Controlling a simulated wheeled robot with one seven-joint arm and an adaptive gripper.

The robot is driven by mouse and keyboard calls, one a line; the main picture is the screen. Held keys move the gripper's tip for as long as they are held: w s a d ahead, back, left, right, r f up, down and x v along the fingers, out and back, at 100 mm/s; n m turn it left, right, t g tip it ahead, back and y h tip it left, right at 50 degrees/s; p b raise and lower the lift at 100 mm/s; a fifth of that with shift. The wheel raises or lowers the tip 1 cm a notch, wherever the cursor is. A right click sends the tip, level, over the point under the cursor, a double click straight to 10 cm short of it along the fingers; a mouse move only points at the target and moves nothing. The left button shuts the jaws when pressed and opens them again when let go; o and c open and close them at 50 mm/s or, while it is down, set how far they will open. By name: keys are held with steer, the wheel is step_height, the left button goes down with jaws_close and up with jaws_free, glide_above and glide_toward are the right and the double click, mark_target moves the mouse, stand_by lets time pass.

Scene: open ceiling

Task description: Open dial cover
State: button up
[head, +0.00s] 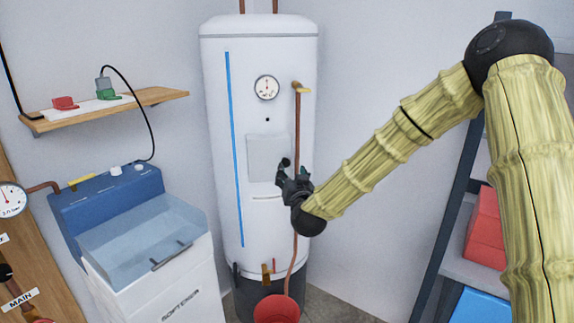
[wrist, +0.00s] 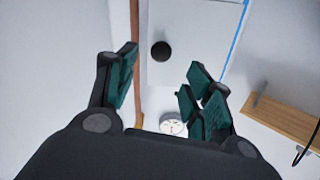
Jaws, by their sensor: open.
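The tall white tank (head: 222,120) stands at the back. A pale grey square panel (head: 265,155) on its front looks like the dial cover and appears closed, flat against the tank. No dial shows behind it. My gripper (head: 290,168) is at the panel's lower right in the head view, fingers pointing up; whether it touches is unclear. In the wrist view, my gripper (wrist: 160,85) is open, its green-padded fingers apart with nothing between them. A black knob (wrist: 161,51) shows beyond the fingers; a small black spot (head: 267,119) sits above the panel in the head view.
A round gauge (head: 266,87) and a copper pipe (head: 297,135) are on the tank. A red bucket (head: 276,309) stands below. A softener with a clear lid (head: 140,235) and a wooden shelf (head: 160,96) are left. A rack with red bins (head: 484,225) is right.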

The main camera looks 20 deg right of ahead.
mark_target(286, 163)
steer(key=shift+w+d+p, duration=0.25)
steer(key=shift+w+p, duration=0.1)
steer(key=shift+w, duration=1.45)
steer(key=shift+w+d+p, duration=0.2)
steer(key=shift+w+p, duration=0.1)
steer(key=shift+w, duration=1.45)
steer(key=shift+c, duration=0.3)
jaws_close()
